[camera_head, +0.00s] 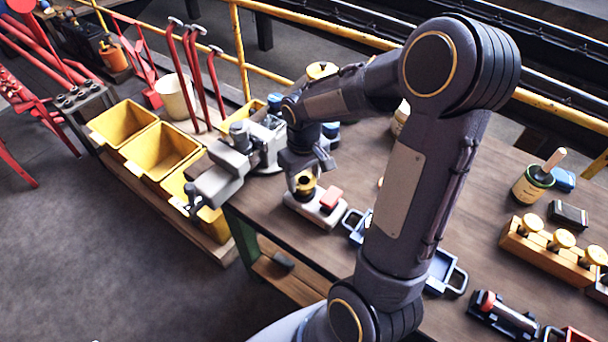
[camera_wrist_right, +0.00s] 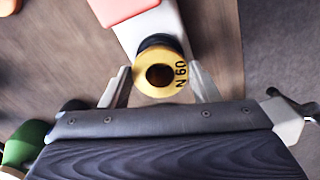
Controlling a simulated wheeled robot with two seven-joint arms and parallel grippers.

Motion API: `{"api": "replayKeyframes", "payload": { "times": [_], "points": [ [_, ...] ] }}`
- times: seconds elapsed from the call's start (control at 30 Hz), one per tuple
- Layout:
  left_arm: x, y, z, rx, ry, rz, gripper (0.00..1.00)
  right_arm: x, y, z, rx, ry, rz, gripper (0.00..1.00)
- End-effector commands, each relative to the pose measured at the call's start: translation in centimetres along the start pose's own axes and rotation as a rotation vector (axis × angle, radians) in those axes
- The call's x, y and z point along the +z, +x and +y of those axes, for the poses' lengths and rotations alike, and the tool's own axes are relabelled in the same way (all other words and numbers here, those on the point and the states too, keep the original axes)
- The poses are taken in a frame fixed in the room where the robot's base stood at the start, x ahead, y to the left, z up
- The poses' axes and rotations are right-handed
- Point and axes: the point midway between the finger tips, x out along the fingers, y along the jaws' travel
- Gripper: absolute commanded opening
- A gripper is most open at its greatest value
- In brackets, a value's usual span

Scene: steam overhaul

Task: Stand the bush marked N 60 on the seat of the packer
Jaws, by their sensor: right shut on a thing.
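The brass-yellow bush (camera_head: 306,181) is between the fingers of my right gripper (camera_head: 304,178) in the head view. In the right wrist view the bush (camera_wrist_right: 181,58) shows its ring end and the mark N 60, with a finger on each side. My right gripper (camera_wrist_right: 162,86) is shut on it. The packer (camera_head: 317,212), a pale block with a red piece on top, lies directly beneath; its pale body also shows in the wrist view (camera_wrist_right: 150,27). A dark round part shows just behind the bush. I cannot tell whether the bush touches the seat. My left gripper is not in view.
A grey vice (camera_head: 218,176) stands at the table's left corner, close to the packer. Blue trays (camera_head: 443,271) lie to the right. A wooden rack with brass-topped pieces (camera_head: 548,246) stands further right. Yellow bins (camera_head: 160,150) are left of the table.

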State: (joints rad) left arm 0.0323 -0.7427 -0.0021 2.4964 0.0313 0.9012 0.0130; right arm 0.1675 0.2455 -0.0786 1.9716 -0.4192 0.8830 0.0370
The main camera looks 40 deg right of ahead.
Motion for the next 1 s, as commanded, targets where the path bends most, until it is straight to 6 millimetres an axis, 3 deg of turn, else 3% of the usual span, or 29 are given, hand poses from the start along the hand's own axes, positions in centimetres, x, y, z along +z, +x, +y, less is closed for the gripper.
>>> {"api": "replayKeyframes", "payload": {
  "times": [0.63,0.67,0.83,1.0],
  "points": [
    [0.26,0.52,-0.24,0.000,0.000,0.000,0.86,-0.03,0.72,0.00,0.000,0.000,0.001,0.23],
    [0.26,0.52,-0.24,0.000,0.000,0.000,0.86,-0.03,0.72,0.00,0.000,0.000,0.001,0.58],
    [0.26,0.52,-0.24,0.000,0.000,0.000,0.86,-0.02,0.72,0.00,0.000,0.000,0.001,0.80],
    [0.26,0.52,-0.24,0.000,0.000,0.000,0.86,-0.01,0.74,0.00,0.000,0.000,0.000,0.81]
  ]
}}
